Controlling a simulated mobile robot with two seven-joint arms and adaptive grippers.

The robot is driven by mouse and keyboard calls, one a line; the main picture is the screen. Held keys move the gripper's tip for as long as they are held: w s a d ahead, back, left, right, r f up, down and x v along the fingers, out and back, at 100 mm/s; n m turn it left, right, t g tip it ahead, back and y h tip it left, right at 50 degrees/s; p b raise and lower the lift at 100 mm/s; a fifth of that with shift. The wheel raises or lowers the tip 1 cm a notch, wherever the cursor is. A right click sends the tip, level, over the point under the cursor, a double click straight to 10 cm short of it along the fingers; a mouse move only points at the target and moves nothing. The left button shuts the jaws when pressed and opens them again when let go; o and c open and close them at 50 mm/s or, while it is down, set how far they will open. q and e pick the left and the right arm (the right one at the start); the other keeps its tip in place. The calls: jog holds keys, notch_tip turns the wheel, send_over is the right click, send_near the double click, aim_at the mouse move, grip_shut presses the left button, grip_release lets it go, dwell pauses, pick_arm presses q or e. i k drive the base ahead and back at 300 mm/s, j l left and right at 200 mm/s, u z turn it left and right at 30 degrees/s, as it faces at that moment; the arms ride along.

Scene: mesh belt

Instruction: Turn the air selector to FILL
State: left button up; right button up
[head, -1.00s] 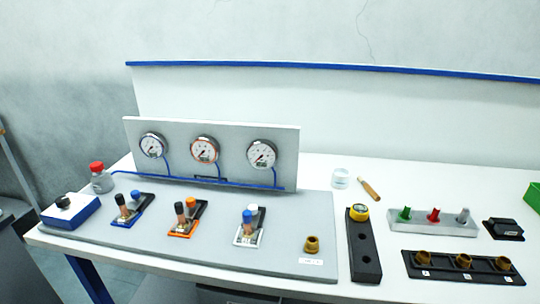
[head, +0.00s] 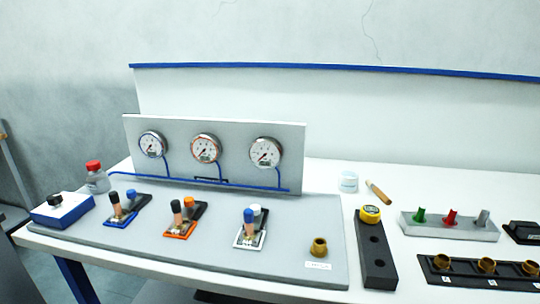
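The air selector appears to be the blue-and-white box (head: 63,212) with a black knob (head: 55,200) on top, at the bench's left end. Its markings are too small to read, so I cannot tell which position the knob points to. Neither of my grippers shows in the head view.
A grey panel (head: 225,130) with three gauges stands behind three valve stations on a grey base plate (head: 205,250). A red-capped bottle (head: 97,180) stands behind the box. A brass fitting (head: 319,247), black block (head: 377,262), grey tray (head: 450,228) and black rack (head: 460,280) are at right.

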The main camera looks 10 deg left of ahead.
aim_at(55, 199)
jog(key=u, duration=1.65)
jog(key=i+j+z, duration=0.3)
jog(key=k, duration=0.1)
